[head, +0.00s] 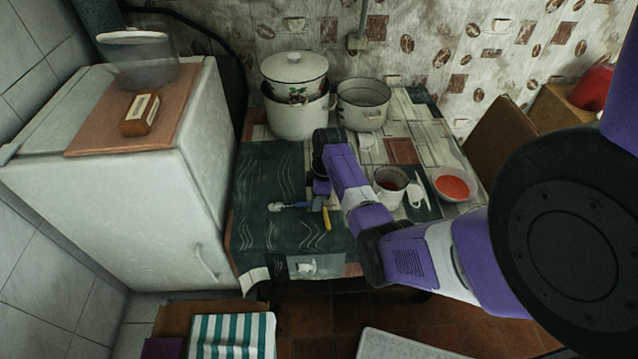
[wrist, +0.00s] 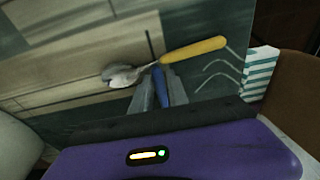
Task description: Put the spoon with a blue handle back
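The spoon with a blue handle (head: 298,205) is over the dark wavy-patterned part of the tabletop, its metal bowl to the left. In the wrist view its blue handle (wrist: 160,84) fills the narrow gap between the fingers; its bowl is hidden there. My gripper (head: 316,203), also in the wrist view (wrist: 160,75), points down and appears shut on this handle. I cannot tell whether the spoon is lifted. A second spoon with a yellow handle (wrist: 194,49) lies just beyond the fingertips; its handle (head: 326,218) shows beside my gripper in the head view.
A mug (head: 390,187) and a bowl with red contents (head: 453,186) stand right of my arm. A lidded pot (head: 294,112) and an open pot (head: 362,104) stand behind. A white fridge (head: 150,190) borders the table (head: 262,225) on the left. The table's front left is clear.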

